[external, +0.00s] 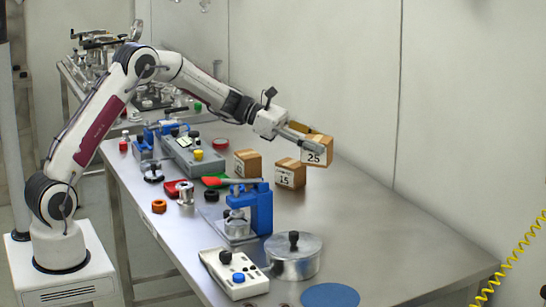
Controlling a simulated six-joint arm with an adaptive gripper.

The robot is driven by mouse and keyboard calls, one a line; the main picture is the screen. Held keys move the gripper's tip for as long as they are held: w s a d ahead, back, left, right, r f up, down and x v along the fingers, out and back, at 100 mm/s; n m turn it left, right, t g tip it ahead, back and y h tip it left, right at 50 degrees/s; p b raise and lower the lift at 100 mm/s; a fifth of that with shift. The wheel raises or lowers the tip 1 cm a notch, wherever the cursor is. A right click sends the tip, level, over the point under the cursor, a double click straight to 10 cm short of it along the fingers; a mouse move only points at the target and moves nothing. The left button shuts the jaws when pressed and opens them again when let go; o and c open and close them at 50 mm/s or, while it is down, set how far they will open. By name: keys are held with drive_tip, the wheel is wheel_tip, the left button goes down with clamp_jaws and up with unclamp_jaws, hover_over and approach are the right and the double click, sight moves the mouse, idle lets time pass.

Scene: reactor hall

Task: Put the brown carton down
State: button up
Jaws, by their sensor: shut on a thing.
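The brown carton (316,144) has a white label reading 25. My gripper (303,131) is shut on it, with a finger along its near side. It is held above the steel table (390,225), close to the back wall. A second brown carton (291,174), marked 15, stands on the table below and to the left of the held one. A third brown carton (247,164) stands further left; its label is hard to read.
A blue clamp device (262,208), a lidded steel pot (293,257), a white control box with a blue button (233,273) and a blue disc (330,296) occupy the near table. A grey control box (195,155) stands further back. The table's right side is clear.

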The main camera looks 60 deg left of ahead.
drive_tip(key=shift+a+f+n, duration=0.15)
drive_tip(key=shift+a+f, duration=0.05)
drive_tip(key=shift+f, duration=0.3)
drive_tip(key=shift+a+f+n, duration=0.15)
drive_tip(key=shift+f, duration=0.35)
drive_tip(key=shift+w+a+f+t, duration=0.15)
drive_tip(key=shift+w+a+t, duration=0.05)
drive_tip(key=shift+a+t, duration=0.1)
wheel_tip(320, 180, down, 6)
drive_tip(key=shift+f, duration=0.1)
drive_tip(key=shift+f, duration=1.85)
drive_tip(key=shift+f, duration=0.1)
